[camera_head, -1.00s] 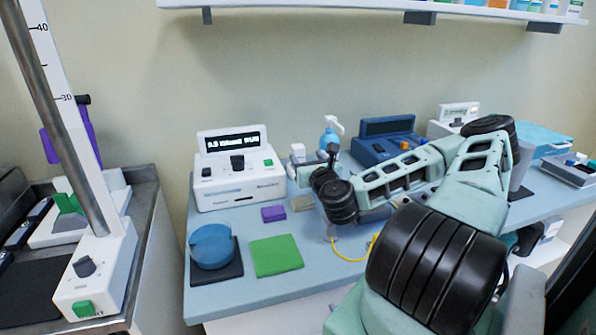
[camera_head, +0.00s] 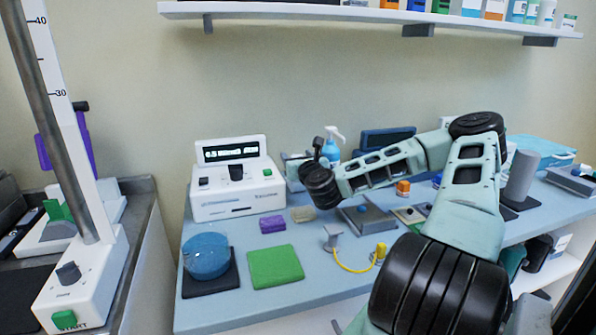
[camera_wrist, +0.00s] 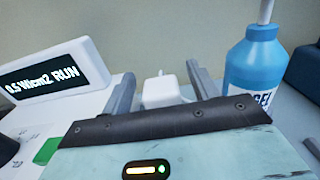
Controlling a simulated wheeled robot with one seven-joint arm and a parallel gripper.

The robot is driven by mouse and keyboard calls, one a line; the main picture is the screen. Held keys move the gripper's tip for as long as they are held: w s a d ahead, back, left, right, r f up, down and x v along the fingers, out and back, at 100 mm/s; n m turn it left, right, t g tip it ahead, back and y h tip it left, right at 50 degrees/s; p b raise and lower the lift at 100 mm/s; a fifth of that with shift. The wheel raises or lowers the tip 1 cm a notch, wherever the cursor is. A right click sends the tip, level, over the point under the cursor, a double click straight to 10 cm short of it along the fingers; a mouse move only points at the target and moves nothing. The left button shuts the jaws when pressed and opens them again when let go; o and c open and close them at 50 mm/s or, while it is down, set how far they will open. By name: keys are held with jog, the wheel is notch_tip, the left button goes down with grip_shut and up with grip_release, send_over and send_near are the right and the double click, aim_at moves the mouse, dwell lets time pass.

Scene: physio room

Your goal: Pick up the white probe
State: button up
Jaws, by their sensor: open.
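A white blocky piece with a thin stub on top, which looks like the white probe (camera_wrist: 162,92), shows in the wrist view. My gripper (camera_wrist: 160,86) is open, with one grey finger on each side of it. I cannot tell whether either finger touches it. In the head view my gripper (camera_head: 294,168) is beside the right end of the white display unit (camera_head: 237,184), and the probe is hidden behind my arm there.
A blue pump bottle (camera_head: 333,148) stands close right of my gripper; it also shows in the wrist view (camera_wrist: 252,68). A purple block (camera_head: 272,225), green pad (camera_head: 275,267), blue disc (camera_head: 206,255) and yellow cable (camera_head: 352,268) lie nearer. A shelf (camera_head: 370,14) hangs above.

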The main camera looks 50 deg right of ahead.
jog(key=shift+w+d, duration=0.4)
jog(key=shift+w, duration=0.2)
jog(key=c, duration=1.1)
jog(key=shift+o, duration=0.2)
jog(key=shift+r, duration=0.1)
